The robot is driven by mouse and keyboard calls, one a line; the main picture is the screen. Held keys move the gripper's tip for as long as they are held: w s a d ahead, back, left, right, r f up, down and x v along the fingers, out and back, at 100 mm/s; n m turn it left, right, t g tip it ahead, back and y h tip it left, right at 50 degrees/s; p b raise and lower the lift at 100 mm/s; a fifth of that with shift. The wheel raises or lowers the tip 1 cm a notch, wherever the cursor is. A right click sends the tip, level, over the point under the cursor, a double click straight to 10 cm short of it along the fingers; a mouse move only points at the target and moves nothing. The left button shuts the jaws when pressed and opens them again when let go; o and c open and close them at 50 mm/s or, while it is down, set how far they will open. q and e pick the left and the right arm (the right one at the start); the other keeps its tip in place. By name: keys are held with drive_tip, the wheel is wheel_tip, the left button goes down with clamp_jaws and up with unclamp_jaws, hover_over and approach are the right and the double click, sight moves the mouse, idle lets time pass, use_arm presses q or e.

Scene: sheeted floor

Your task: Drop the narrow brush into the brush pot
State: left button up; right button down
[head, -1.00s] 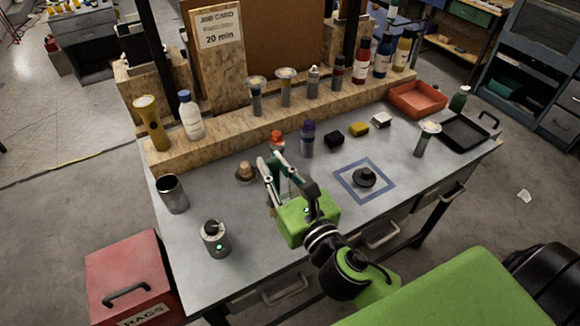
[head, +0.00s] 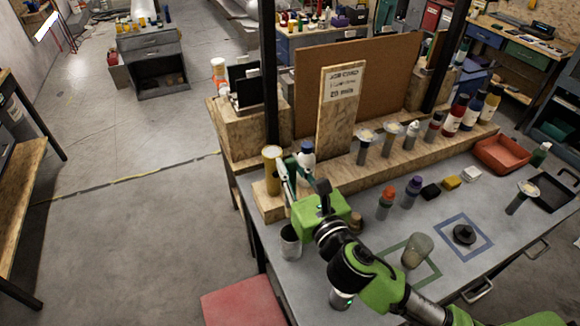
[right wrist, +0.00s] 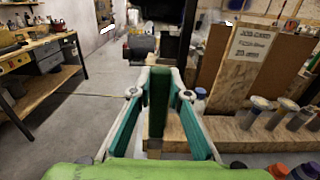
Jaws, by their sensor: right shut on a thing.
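My right gripper (head: 300,172) is shut on a dark green, slim upright piece that I take to be the narrow brush. This brush (right wrist: 158,95) shows best between the fingertips in the right wrist view; its lower part is hard to make out. A grey metal cup (head: 291,242), likely the brush pot, stands on the bench's left end in the head view. The gripper is raised near the cup, at the shelf's left end, and its green body partly covers the view there. The brush and cup are apart. My left gripper is not in view.
A yellow container (head: 271,170) and a blue-capped bottle (head: 307,157) stand close behind the gripper on the wooden shelf. A small canister (head: 341,298) is partly under my arm.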

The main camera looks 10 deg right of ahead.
sight(294, 180)
drive_tip(key=f, duration=0.3)
drive_tip(key=shift+s+d+f+b, duration=0.2)
drive_tip(key=shift+d+b, duration=0.1)
drive_tip(key=shift+b, duration=0.1)
drive_tip(key=f+b, duration=0.4)
drive_tip(key=shift+w+a, duration=0.1)
drive_tip(key=shift+a, duration=0.15)
wheel_tip(294, 180, down, 8)
drive_tip(key=b, duration=0.8)
drive_tip(key=shift+f+b, duration=0.15)
drive_tip(key=shift+b, duration=0.2)
use_arm(q)
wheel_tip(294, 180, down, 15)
drive_tip(key=b, duration=0.1)
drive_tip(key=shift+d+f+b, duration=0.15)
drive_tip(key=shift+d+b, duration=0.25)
use_arm(e)
drive_tip(key=shift+f, duration=0.75)
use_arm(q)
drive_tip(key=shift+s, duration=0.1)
use_arm(e)
drive_tip(key=c, duration=1.8)
unclamp_jaws()
drive_tip(key=shift+c, duration=0.2)
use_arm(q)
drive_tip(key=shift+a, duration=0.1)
